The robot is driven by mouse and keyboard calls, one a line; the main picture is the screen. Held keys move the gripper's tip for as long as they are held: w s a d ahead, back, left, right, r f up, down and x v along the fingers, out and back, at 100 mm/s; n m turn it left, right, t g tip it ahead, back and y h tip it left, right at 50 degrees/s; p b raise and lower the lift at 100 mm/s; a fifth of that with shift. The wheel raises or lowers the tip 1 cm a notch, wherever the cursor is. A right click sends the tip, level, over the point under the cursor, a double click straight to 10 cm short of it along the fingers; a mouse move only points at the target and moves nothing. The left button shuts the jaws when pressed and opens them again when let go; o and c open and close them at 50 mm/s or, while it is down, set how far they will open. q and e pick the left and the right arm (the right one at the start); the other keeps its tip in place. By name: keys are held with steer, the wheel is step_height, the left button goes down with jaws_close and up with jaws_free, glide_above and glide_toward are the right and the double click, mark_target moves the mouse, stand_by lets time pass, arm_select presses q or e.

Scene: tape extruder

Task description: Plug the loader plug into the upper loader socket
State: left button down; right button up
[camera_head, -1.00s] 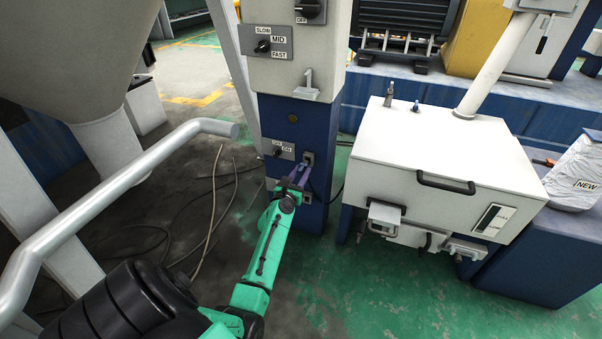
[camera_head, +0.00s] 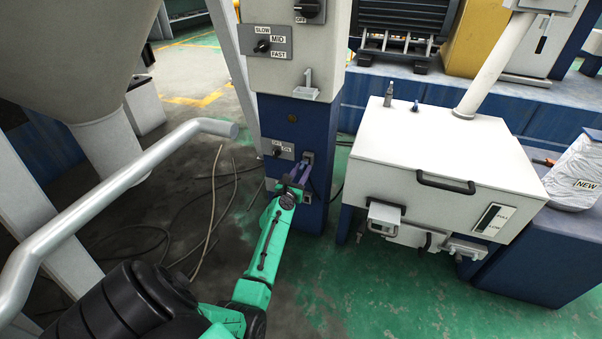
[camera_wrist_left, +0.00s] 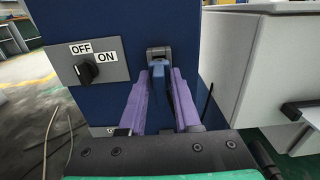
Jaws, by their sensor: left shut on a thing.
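The upper loader socket (camera_head: 309,156) is on the front of the blue machine column, right of the OFF/ON switch plate. It also shows in the left wrist view as a grey housing (camera_wrist_left: 158,51). My left gripper (camera_head: 303,168) has its purple fingers in front of this socket. In the left wrist view the fingers (camera_wrist_left: 166,74) are shut on the dark blue loader plug (camera_wrist_left: 186,103), whose front end is at the socket's mouth. The fingers partly hide the plug, and I cannot tell how deep it sits. My right gripper is not in view.
The OFF/ON switch plate (camera_wrist_left: 87,61) is close to the left of the fingers. A white box machine (camera_head: 440,150) with a black handle stands to the right. A grey pipe rail (camera_head: 110,185) crosses the left side. Cables (camera_head: 212,205) lie on the floor.

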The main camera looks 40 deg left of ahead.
arm_select(q)
steer(key=shift+b+x, duration=0.3)
steer(key=shift+x, duration=0.65)
steer(key=c, duration=0.5)
jaws_free()
steer(key=shift+c, duration=0.2)
steer(key=shift+p+v, duration=0.55)
steer(key=shift+v, duration=0.6)
steer(key=shift+p+v, duration=0.45)
steer(key=shift+v, duration=1.4)
